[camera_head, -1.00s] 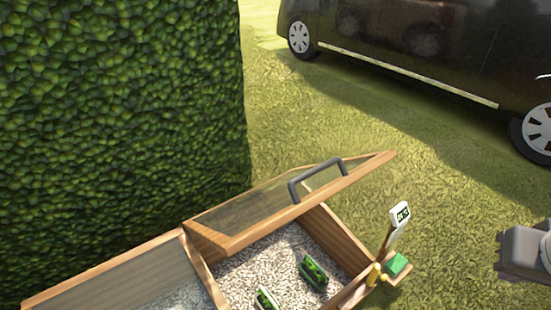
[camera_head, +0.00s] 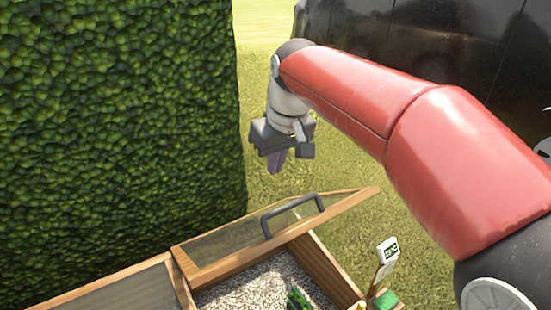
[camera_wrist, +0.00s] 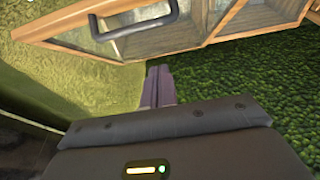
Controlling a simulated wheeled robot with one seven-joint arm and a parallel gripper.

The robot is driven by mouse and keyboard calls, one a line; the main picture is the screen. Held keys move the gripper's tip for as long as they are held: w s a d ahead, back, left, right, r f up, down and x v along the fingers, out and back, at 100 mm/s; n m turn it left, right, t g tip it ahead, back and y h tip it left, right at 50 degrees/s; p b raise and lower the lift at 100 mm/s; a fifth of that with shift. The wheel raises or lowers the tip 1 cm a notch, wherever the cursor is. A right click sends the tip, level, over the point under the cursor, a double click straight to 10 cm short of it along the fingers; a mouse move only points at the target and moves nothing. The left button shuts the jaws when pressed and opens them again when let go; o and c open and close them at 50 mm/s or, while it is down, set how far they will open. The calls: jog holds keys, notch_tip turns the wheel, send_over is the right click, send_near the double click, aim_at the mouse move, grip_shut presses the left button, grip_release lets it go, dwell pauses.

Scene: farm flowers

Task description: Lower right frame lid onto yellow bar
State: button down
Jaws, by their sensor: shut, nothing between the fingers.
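The right frame lid (camera_head: 215,246), a wooden frame with a clear pane and a grey handle (camera_head: 291,211), is raised and tilted over the right compartment. Its handle also shows in the wrist view (camera_wrist: 142,24) at the top. The yellow bar (camera_head: 358,305) shows only as a small piece at the bottom edge of the head view, by the box's front right corner. My gripper (camera_head: 277,162) hangs behind the lid, above the grass, apart from lid and handle. Its purple fingers are together and empty, also in the wrist view (camera_wrist: 158,85).
The hedge (camera_head: 120,130) stands close on the left. A dark van (camera_head: 440,50) is parked behind. A white label (camera_head: 387,252) and a green block (camera_head: 386,299) are at the box's right corner. Grass behind the lid is open.

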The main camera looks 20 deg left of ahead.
send_over(277, 209)
jog(key=w+a, duration=0.1)
jog(key=a, duration=0.1)
notch_tip(277, 209, down, 6)
jog(key=shift+s+d+f+b, duration=0.3)
jog(key=shift+d+f, duration=0.2)
jog(key=shift+f, duration=0.25)
jog(key=shift+s+d+f+b, duration=0.15)
jog(key=shift+s+d+f, duration=0.1)
jog(key=shift+d+f, duration=0.35)
jog(key=shift+a+f, duration=0.1)
jog(key=shift+f, duration=0.05)
